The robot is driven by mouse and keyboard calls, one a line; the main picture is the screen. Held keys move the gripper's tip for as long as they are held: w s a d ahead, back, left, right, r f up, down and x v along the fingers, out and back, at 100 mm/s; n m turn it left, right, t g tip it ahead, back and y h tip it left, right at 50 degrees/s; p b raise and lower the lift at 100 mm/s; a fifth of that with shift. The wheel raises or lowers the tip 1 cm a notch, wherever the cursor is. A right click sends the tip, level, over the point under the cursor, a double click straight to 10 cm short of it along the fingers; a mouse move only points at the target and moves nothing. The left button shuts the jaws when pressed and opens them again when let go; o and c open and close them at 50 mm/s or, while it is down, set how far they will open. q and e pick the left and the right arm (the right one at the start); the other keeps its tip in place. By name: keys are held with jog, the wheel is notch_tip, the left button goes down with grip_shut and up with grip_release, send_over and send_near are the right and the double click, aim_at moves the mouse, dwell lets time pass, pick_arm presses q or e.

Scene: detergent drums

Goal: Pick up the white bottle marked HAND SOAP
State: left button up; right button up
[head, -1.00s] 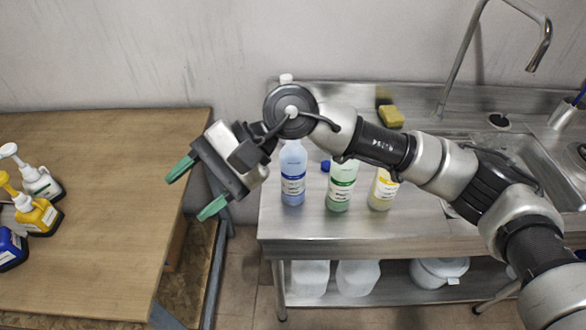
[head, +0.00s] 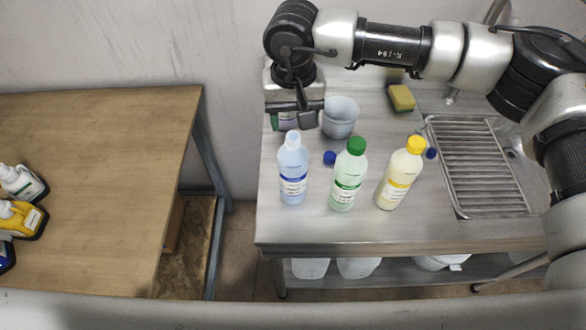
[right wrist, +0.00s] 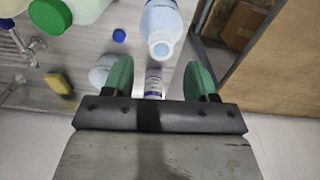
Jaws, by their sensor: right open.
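A small white bottle with a purple-marked label shows between the fingers in the right wrist view (right wrist: 154,83); its lettering is too small to read. In the head view it is hidden behind my right gripper (head: 292,118). That gripper points down over the back left of the metal counter. Its green fingers are open, one on each side of the bottle in the wrist view (right wrist: 160,78), with no clear contact. My left gripper is not in view.
On the counter (head: 290,232) stand a pale blue bottle (head: 293,170), a green-capped bottle (head: 347,176) and a yellow-capped bottle (head: 400,174). A whitish tub (head: 340,117) is just right of the gripper. A sponge (head: 401,98) and sink rack (head: 480,165) lie further right.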

aim_at(293, 137)
jog(key=f+p, duration=0.2)
jog(key=f, duration=0.2)
jog(key=shift+s+f+p, duration=0.1)
jog(key=shift+s+p, duration=0.15)
jog(key=shift+p, duration=0.15)
jog(key=shift+f, duration=0.35)
jog(key=shift+w+f, duration=0.1)
jog(key=shift+f, duration=0.1)
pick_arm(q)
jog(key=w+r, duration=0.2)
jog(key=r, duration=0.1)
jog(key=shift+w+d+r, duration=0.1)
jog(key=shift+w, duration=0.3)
pick_arm(e)
jog(key=shift+r, duration=0.1)
grip_shut()
